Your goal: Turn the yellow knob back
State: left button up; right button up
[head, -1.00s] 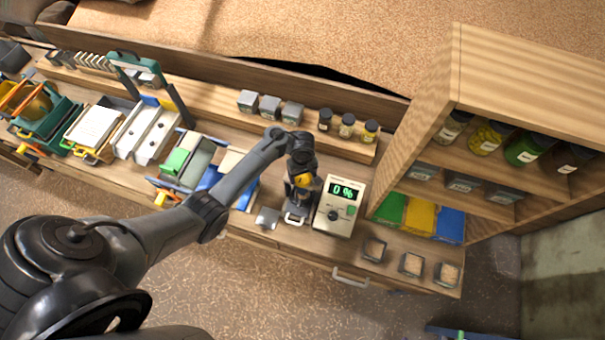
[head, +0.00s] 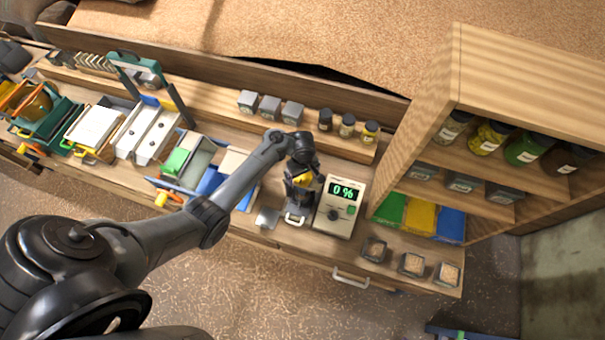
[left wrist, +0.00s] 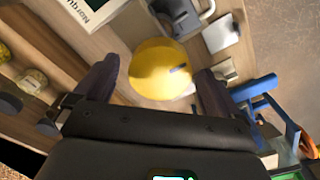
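The round yellow knob (left wrist: 160,70) fills the middle of the left wrist view, with a small dark mark on its face. In the head view the knob (head: 303,181) shows only partly below my left gripper (head: 305,174), on top of a small dark device. In the left wrist view my left gripper's (left wrist: 157,80) two dark fingers stand on either side of the knob, with narrow gaps between them and it. The gripper is open around the knob; contact does not show. My right gripper is in neither view.
A light control box (head: 340,208) with a green "0 %" display stands just right of the knob's device. A wooden shelf (head: 432,118) with jars rises further right. A green-and-white box (head: 190,160) and other equipment stand left. Several small containers line the back ledge.

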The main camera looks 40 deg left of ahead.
pick_arm(q)
jog(key=shift+d+r, duration=0.1)
jog(key=shift+r, duration=0.3)
notch_tip(320, 180, up, 10)
dwell(0.6)
